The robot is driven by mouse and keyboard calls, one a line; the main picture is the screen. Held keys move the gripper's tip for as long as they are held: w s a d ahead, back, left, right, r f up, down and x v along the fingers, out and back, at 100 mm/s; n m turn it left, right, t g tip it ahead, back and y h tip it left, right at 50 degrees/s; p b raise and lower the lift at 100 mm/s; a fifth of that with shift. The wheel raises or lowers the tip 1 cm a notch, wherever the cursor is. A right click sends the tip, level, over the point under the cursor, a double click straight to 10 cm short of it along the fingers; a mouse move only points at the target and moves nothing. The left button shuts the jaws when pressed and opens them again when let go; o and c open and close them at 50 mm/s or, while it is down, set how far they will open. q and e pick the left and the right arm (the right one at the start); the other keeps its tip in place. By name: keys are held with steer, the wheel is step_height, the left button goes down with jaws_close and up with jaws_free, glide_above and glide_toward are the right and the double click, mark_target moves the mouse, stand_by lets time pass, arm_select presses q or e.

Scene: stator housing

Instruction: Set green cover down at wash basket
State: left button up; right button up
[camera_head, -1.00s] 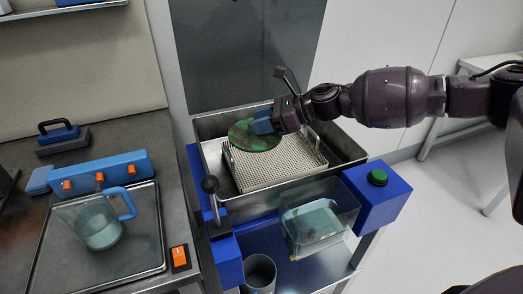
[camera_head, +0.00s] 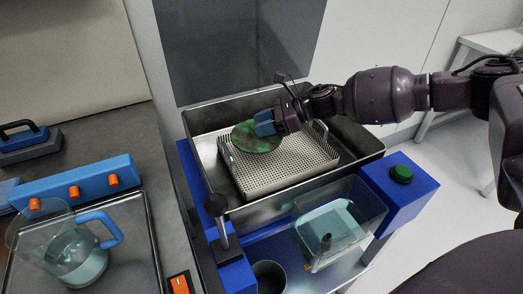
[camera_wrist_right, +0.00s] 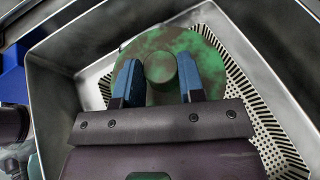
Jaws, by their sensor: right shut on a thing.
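The green cover (camera_head: 257,136) is a round disc with dark stains and a raised knob in its middle. My right gripper (camera_head: 264,122) is shut on it. In the right wrist view the blue fingers of the gripper (camera_wrist_right: 160,85) lie on both sides of the knob of the cover (camera_wrist_right: 205,50). The wash basket (camera_head: 285,172) is a pale perforated tray inside a steel basin. The cover is over the basket's back left part; I cannot tell whether it touches the basket. My left gripper is not in view.
The steel basin (camera_head: 362,140) has raised walls around the basket. A blue box with a green button (camera_head: 401,174) and a clear container (camera_head: 337,225) are at its front right. A black-knobbed lever (camera_head: 217,207) stands front left. A jug (camera_head: 78,255) is on the left bench.

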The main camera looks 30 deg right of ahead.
step_height(320, 180, down, 4)
steer(key=shift+r+b, duration=0.2)
steer(key=shift+b, duration=0.1)
steer(key=shift+f, duration=0.5)
step_height(320, 180, down, 4)
steer(key=shift+f+b, duration=0.1)
steer(key=shift+b, duration=0.5)
steer(key=shift+f, duration=0.25)
steer(key=shift+f, duration=0.1)
steer(key=o, duration=1.1)
